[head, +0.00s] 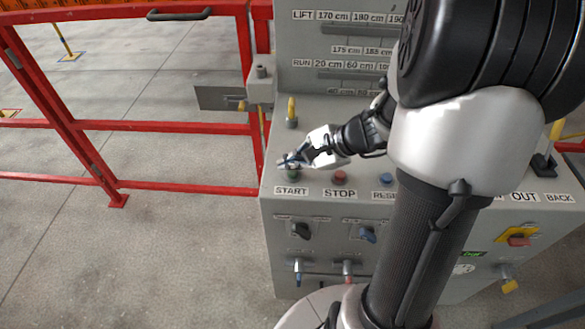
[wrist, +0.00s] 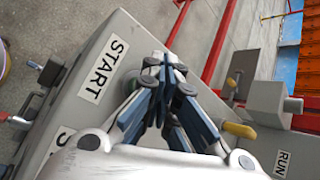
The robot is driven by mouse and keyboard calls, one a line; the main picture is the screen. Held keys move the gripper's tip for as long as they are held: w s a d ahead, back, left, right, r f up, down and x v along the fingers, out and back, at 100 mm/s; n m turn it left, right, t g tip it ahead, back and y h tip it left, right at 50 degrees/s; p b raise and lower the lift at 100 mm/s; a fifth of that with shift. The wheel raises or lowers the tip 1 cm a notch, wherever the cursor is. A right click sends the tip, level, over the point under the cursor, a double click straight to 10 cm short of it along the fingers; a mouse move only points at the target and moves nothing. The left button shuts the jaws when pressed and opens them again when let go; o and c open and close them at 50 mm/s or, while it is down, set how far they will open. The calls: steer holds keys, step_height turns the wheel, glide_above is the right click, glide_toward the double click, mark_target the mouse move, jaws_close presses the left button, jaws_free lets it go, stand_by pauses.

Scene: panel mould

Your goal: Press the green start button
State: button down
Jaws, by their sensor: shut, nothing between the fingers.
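The green start button (head: 293,175) sits on the grey control panel, just above the START label (head: 291,190) in the head view. My gripper (head: 285,162) is shut and empty, its blue-grey fingers just above and behind the button in the picture. The fingers partly cover the button. I cannot tell whether they touch it. In the wrist view the shut fingertips (wrist: 166,64) are beside the START label (wrist: 104,69). The green cap does not show clearly there.
A red stop button (head: 340,177) and a blue button (head: 386,179) sit to the right in the same row. A yellow-topped lever (head: 291,112) stands behind my gripper. Knobs line the panel's front. A red fence (head: 165,127) stands at left.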

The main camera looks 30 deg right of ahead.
mark_target(292, 174)
steer(key=shift+r, duration=0.25)
step_height(292, 174, up, 5)
steer(key=p, duration=0.4)
steer(key=shift+f, duration=0.1)
stand_by(0.8)
